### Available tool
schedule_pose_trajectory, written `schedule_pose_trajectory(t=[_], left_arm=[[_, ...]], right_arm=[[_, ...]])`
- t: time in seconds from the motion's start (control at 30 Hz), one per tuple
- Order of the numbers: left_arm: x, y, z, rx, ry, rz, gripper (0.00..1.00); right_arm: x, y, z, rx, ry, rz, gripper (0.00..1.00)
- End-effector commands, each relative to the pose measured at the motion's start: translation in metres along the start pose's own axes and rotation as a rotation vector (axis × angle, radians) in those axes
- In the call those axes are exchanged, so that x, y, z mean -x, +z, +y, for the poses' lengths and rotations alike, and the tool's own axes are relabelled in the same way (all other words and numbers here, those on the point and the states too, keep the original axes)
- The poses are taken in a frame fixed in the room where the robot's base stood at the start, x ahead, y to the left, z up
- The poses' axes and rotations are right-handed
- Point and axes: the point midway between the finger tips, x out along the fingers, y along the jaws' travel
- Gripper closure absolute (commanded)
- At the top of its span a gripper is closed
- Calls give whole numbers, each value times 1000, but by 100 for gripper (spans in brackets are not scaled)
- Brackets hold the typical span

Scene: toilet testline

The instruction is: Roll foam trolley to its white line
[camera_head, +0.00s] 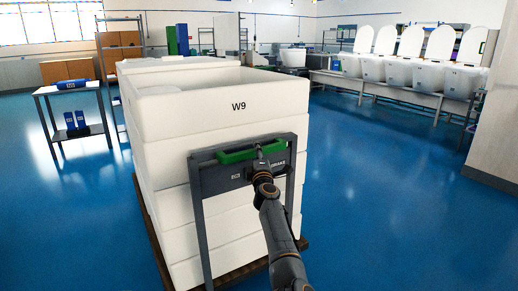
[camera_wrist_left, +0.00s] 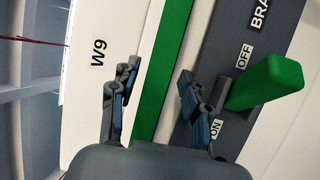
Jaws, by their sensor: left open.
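The foam trolley (camera_head: 222,125) stands in the middle of the head view, a stack of white blocks marked W9 on a low base, with a grey end frame (camera_head: 197,205). Its green handle bar (camera_head: 237,154) runs across the frame and also shows in the left wrist view (camera_wrist_left: 170,50). My left gripper (camera_head: 259,151) is at this bar. In the left wrist view its open fingers (camera_wrist_left: 157,75) lie on either side of the bar; contact is unclear. A green brake lever (camera_wrist_left: 265,82) sticks out beside the ON and OFF labels. My right gripper and the white line are not seen.
A grey table (camera_head: 72,87) with blue items stands at the left. A bench (camera_head: 385,92) with several white toilets runs along the back right. A wall corner (camera_head: 497,120) stands at the right edge. Blue floor is open on both sides of the trolley.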

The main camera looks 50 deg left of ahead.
Motion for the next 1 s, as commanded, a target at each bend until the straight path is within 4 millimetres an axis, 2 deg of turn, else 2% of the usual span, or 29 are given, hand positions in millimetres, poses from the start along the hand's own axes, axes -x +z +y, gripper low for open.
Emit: schedule_pose_trajectory(t=[0.4,0.63,0.87,1.0], left_arm=[[-2,-3,1,1,0,0,53],[-2,-3,1,1,0,0,100],[-2,-3,1,0,0,0,100],[-12,-8,-2,-1,1,1,100]], right_arm=[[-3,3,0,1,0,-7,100],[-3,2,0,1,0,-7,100],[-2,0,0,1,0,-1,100],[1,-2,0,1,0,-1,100]])
